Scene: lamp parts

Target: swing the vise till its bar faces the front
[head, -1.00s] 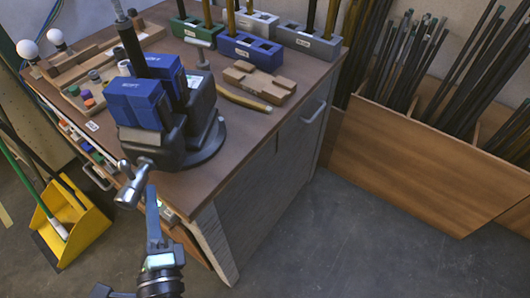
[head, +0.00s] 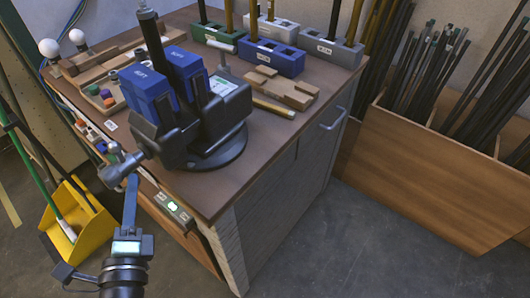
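The vise (head: 205,132) has a dark body, blue jaw blocks (head: 150,88) and a round base on the near corner of the workbench. A dark rod (head: 153,45) stands up from between the jaws. The vise's screw end with its metal cross bar (head: 122,168) points to the lower left, past the bench edge. My gripper (head: 131,182) comes up from below. Its finger is seen edge-on, just under the cross bar. I cannot tell whether it touches the bar, or how far apart the fingers are.
The wooden workbench top (head: 290,125) carries colored block holders (head: 270,55) and a wooden piece (head: 285,88) behind the vise. A small box with a green light (head: 174,207) is at the bench's front edge. A rod crate (head: 410,165) is on the right, a yellow dustpan (head: 80,220) on the left.

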